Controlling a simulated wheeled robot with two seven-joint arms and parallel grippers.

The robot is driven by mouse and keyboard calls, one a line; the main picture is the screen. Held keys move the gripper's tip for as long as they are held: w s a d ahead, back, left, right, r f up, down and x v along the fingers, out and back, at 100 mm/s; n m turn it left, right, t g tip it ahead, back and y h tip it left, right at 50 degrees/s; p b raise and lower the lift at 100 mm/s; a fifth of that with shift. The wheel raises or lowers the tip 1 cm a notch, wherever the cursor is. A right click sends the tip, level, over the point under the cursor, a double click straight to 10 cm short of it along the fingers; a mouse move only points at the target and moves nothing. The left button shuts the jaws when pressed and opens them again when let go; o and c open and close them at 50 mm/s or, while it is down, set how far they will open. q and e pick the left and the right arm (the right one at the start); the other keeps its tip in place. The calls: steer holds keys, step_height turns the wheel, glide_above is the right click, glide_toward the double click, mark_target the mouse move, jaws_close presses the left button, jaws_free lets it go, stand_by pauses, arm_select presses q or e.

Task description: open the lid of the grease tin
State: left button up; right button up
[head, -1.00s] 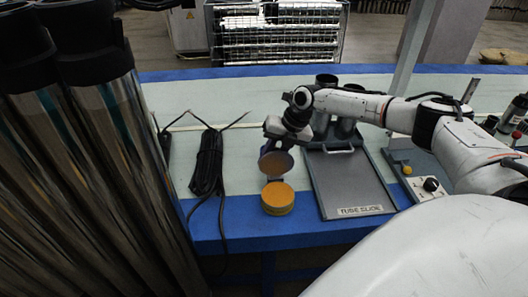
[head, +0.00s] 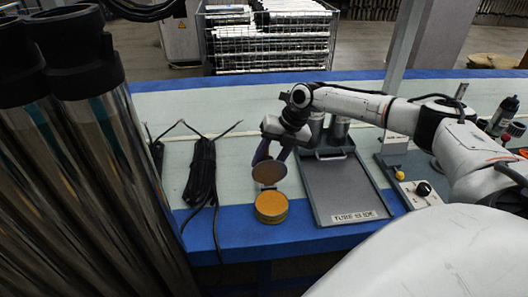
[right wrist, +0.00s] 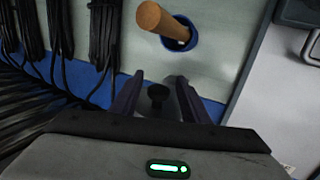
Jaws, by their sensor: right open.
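The grease tin (head: 271,209) stands on the blue front strip of the bench, with orange-yellow grease showing in it. Its round lid (head: 268,173) stands raised at the tin's back edge, its brownish inner face toward me. My right gripper (head: 270,151) is open just above and behind the lid, its fingers pointing down. I cannot tell whether a finger touches the lid. The right wrist view shows the two spread fingers (right wrist: 157,95) with a small dark knob between them; I cannot tell what it belongs to. My left gripper is not in view.
A grey tray (head: 345,190) labelled "TUBE SLIDE" lies right of the tin. Black cables (head: 201,172) lie to its left, and large shiny tubes (head: 70,170) fill the left side. A wooden handle in a blue ring (right wrist: 165,24) shows in the right wrist view.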

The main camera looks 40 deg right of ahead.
steer(key=v, duration=0.7)
steer(key=shift+s, duration=0.1)
